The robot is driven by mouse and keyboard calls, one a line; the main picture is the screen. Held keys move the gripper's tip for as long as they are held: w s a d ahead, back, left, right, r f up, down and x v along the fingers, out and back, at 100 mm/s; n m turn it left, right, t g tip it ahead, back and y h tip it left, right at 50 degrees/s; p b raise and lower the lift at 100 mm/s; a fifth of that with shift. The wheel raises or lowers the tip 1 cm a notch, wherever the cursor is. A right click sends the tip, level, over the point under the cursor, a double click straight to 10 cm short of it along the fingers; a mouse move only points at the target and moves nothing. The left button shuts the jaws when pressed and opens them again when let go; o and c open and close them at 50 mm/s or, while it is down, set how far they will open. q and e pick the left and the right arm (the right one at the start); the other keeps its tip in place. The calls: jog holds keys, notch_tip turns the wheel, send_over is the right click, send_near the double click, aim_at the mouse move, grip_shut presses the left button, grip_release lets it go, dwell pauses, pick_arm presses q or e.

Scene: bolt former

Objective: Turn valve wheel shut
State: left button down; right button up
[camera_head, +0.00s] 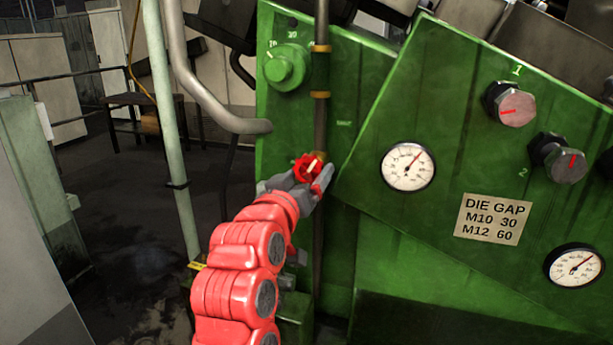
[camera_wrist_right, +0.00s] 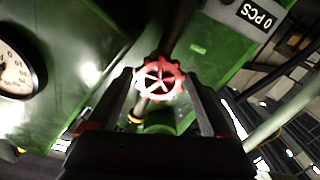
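The red valve wheel (camera_head: 306,166) sits on a vertical pipe at the front of the green machine, with a pale stripe across it. I cannot tell whether the fingertips reach past the rim. My left gripper is in neither view.
The vertical pipe (camera_head: 321,60) runs above and below the wheel. A green knob (camera_head: 286,67) is up left. Gauges (camera_head: 407,166) (camera_head: 574,265), two hex knobs (camera_head: 516,106) (camera_head: 558,157) and a "DIE GAP" plate (camera_head: 492,219) are on the right. A grey bent pipe (camera_head: 205,90) stands left.

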jog(key=v, duration=1.7)
jog(key=shift+s+p, duration=0.2)
jog(key=shift+p, duration=0.1)
